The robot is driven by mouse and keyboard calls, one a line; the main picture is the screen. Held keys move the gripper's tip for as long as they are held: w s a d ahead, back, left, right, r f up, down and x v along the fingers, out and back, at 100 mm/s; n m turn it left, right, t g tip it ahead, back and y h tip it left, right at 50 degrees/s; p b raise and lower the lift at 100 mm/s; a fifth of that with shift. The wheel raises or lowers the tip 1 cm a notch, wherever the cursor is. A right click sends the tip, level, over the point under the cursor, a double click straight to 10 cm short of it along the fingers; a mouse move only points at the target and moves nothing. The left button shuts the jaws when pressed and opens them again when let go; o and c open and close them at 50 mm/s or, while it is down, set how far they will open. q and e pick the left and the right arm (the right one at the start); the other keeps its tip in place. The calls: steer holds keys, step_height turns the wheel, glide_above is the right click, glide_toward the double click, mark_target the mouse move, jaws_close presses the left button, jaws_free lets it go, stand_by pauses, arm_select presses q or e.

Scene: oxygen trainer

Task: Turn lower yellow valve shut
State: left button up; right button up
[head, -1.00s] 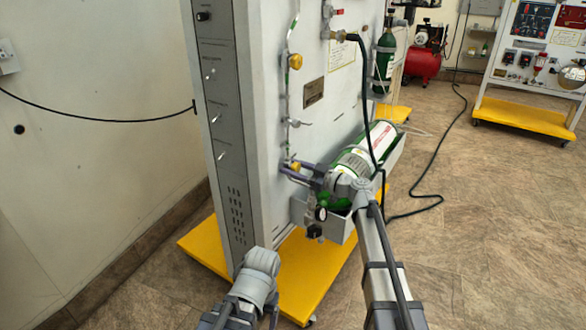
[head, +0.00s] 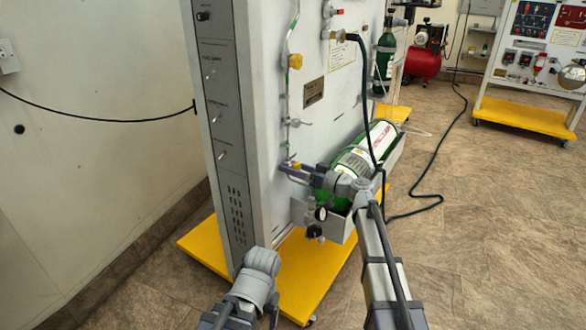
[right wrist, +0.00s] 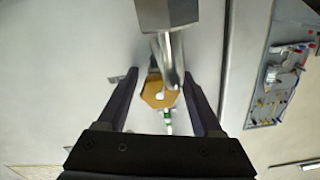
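The lower yellow valve (head: 295,165) is low on the side of the tall grey panel, mostly hidden by my right gripper in the head view. In the right wrist view the valve (right wrist: 158,97) is a yellow knob between my two dark fingers, with a visible gap on each side. My right gripper (head: 284,168) is open and straddles it; I cannot tell whether a finger touches. A blurred grey metal part (right wrist: 172,60) hides some of the knob. My left arm shows at the bottom of the head view, but I cannot make out its gripper.
An upper yellow valve (head: 295,61) is higher on the same pipe, with a small metal valve (head: 295,123) between them. A green and white cylinder (head: 365,155) lies in a grey tray close to my right gripper. A black hose (head: 366,90) hangs past it. The yellow base (head: 312,265) juts out below.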

mark_target(298, 169)
steer(key=shift+o, duration=0.5)
steer(key=shift+d, duration=0.1)
steer(key=shift+v, duration=3.85)
steer(key=shift+s, duration=0.15)
